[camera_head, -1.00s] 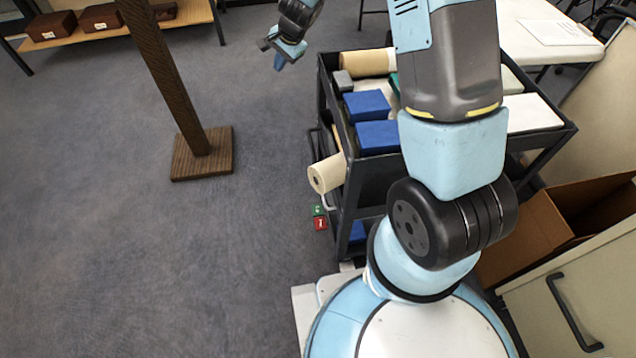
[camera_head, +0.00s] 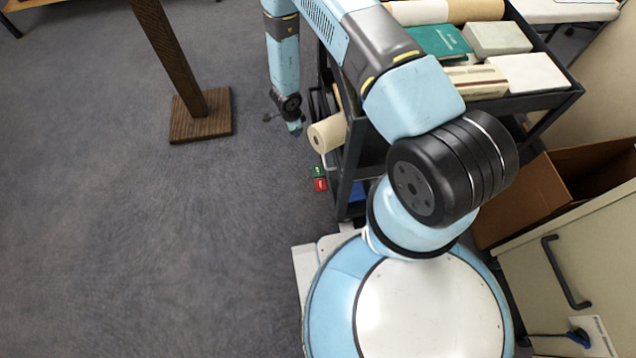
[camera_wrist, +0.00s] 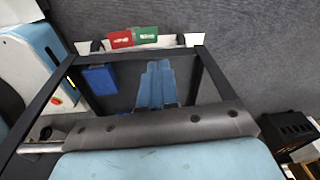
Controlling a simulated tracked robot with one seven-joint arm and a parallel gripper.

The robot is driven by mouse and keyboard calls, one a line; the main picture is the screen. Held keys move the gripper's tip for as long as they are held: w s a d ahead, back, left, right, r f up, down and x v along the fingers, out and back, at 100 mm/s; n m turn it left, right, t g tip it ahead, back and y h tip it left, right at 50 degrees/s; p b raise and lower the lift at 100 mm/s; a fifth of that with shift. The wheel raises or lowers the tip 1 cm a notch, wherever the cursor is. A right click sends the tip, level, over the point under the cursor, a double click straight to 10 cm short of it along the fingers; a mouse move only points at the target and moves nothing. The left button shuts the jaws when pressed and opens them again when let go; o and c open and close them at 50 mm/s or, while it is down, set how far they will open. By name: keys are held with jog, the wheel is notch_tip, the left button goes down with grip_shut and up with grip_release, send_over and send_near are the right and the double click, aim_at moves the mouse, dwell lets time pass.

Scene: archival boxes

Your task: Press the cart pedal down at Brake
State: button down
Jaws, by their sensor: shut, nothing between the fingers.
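Two small pedals sit low at the left end of the dark cart (camera_head: 352,182). The red pedal (camera_head: 320,185) is nearer my base and the green pedal (camera_head: 318,171) is just beyond it. In the wrist view the red pedal (camera_wrist: 121,39) is left of the green pedal (camera_wrist: 146,35). Their labels are too small to read, and neither looks clearly pressed. My gripper (camera_head: 295,129) hangs pointing down beside the cart's left end, above and apart from the pedals. Its shut, empty fingers (camera_wrist: 158,72) point toward the pedals in the wrist view.
Books and boxes lie on the cart top. A wooden post (camera_head: 200,117) stands at left. A cardboard box (camera_head: 530,200) and cabinet (camera_head: 570,262) are right.

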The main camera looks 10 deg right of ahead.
jog(key=s+d+f+m+g+h, duration=0.1)
jog(key=s+d+f+h, duration=0.1)
jog(key=s+f, duration=0.7)
notch_tip(320, 180, down, 2)
jog(key=shift+s+d+f+m+g, duration=0.2)
jog(key=shift+s+d+m+g, duration=0.15)
jog(key=shift+d, duration=0.5)
jog(key=shift+f, duration=0.1)
